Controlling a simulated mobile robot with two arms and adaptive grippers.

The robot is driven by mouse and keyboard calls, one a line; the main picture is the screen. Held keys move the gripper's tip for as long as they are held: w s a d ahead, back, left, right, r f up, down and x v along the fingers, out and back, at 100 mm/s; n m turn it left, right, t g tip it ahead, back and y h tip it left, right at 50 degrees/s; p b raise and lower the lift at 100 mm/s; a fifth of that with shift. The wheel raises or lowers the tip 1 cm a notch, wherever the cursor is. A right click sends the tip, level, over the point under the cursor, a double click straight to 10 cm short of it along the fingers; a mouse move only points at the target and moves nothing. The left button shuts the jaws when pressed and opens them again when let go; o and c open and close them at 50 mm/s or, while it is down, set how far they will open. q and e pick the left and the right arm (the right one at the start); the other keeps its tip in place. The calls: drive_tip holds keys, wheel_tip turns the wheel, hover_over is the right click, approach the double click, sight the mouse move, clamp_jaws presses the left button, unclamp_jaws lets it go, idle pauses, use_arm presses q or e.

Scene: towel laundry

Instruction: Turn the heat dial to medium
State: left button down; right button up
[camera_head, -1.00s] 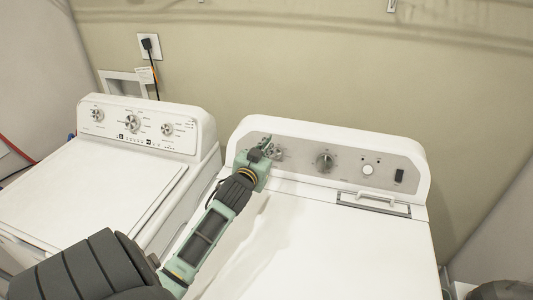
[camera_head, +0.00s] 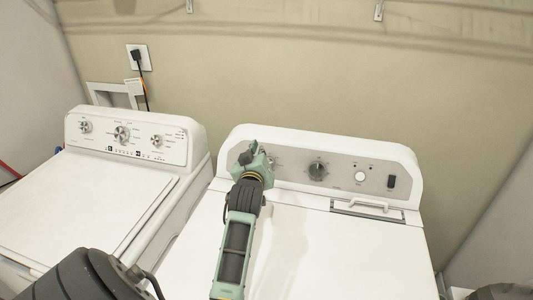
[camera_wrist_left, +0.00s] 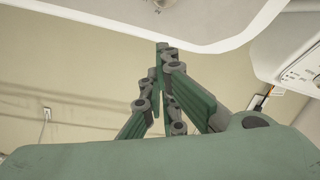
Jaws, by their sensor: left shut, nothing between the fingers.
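The machine on the right has a grey control panel (camera_head: 340,179). A silver dial (camera_head: 274,160) at its left end is partly hidden by my left gripper (camera_head: 252,150). A larger dark dial (camera_head: 317,171) sits at the panel's middle. I cannot read which one is the heat dial or its setting. My left gripper is in front of the panel's left end, just left of the silver dial. Contact cannot be told. In the left wrist view the fingers (camera_wrist_left: 166,55) are closed together and empty, with a knob (camera_wrist_left: 158,4) cut off at the top edge. My right gripper is not seen.
The panel also carries a round white button (camera_head: 360,176) and a black switch (camera_head: 391,181). A second white machine (camera_head: 85,205) with several dials stands to the left. The right machine's top (camera_head: 350,250) is clear. A wall outlet (camera_head: 138,55) with a plug is behind.

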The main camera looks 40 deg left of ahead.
use_arm(q)
drive_tip(key=p+x, duration=0.1)
drive_tip(key=x, duration=0.6)
drive_tip(key=shift+w+a+r+p, duration=0.1)
drive_tip(key=shift+p, duration=0.25)
drive_tip(key=d+f, duration=0.1)
drive_tip(key=d+f+p, duration=0.1)
drive_tip(key=f, duration=0.1)
drive_tip(key=shift+f, duration=0.3)
drive_tip(key=shift+a, duration=0.1)
